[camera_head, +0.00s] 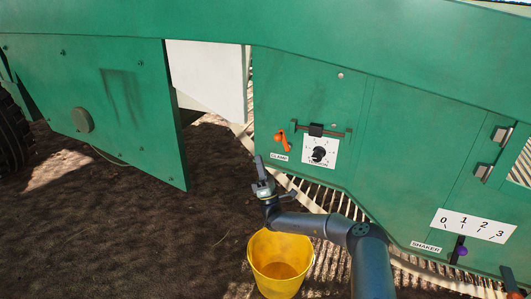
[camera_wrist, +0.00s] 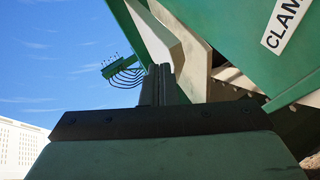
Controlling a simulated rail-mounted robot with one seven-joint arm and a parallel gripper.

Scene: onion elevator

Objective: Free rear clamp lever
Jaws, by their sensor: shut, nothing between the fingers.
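An orange clamp lever (camera_head: 283,141) sits on the green side panel of the machine in the head view. A white CLAMP label (camera_head: 279,156) is just below it and also shows at the upper right of the wrist view (camera_wrist: 287,25). My gripper (camera_head: 260,160) is left of and a little below the lever, apart from it, pointing upward. In the wrist view my gripper's fingers (camera_wrist: 160,72) are together with nothing between them. The lever is not in the wrist view.
A dial on a white plate (camera_head: 319,152) and a dark sliding bar (camera_head: 316,130) are right of the lever. A yellow bucket (camera_head: 279,265) stands on the soil below my gripper. An open green door (camera_head: 110,100) is at left. A SHAKER scale (camera_head: 472,225) is at lower right.

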